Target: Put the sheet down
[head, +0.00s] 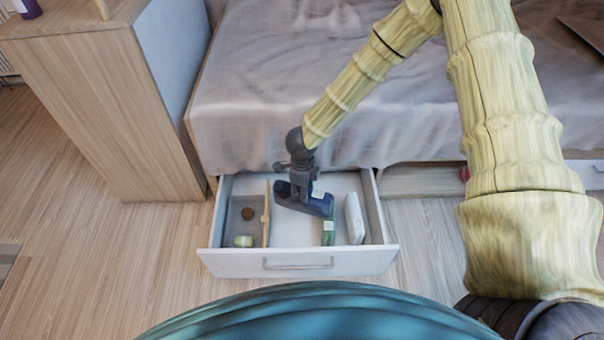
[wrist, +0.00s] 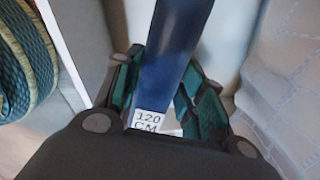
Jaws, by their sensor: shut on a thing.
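The sheet is a dark blue folded bundle (head: 312,204) in the head view, within the outline of the open drawer (head: 222,262). In the wrist view the sheet (wrist: 172,55) runs between the fingers and bears a white label reading "120 CM". My gripper (head: 300,180) points down over the drawer and is shut on the sheet. The gripper's fingers (wrist: 158,100) lie on both sides of it in the wrist view. I cannot tell whether the sheet touches the drawer floor.
The drawer's left part holds a brown round thing (head: 247,213), a pale green thing (head: 244,241) and a wooden stick (head: 266,215). A green item (head: 329,232) and a white item (head: 354,218) stand at right. The bed (head: 260,110) is behind; a wooden cabinet (head: 110,110) is left.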

